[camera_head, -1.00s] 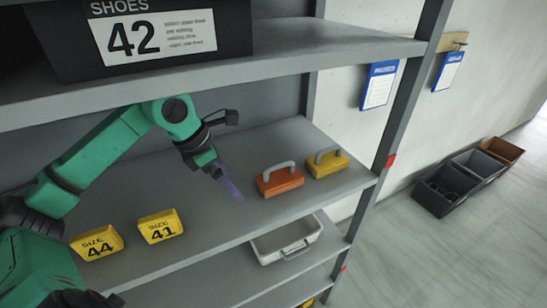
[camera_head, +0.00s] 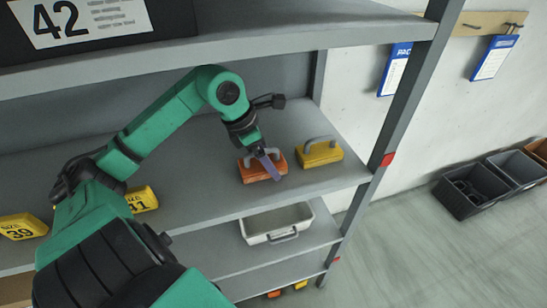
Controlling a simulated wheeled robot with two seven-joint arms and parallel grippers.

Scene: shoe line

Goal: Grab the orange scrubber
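The orange scrubber (camera_head: 246,174), a block with a grey handle on top, sits on the middle shelf (camera_head: 205,190). My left gripper (camera_head: 270,163), with purple fingers, is at the scrubber, in front of part of its block and handle. I cannot tell whether the fingers touch the handle or how far apart they are. My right gripper is not in view.
A yellow scrubber (camera_head: 322,156) stands just right of the orange one. Yellow size blocks (camera_head: 143,199) sit to the left. The upper shelf (camera_head: 290,33) with a black shoe box hangs above. A grey tray (camera_head: 276,224) is below.

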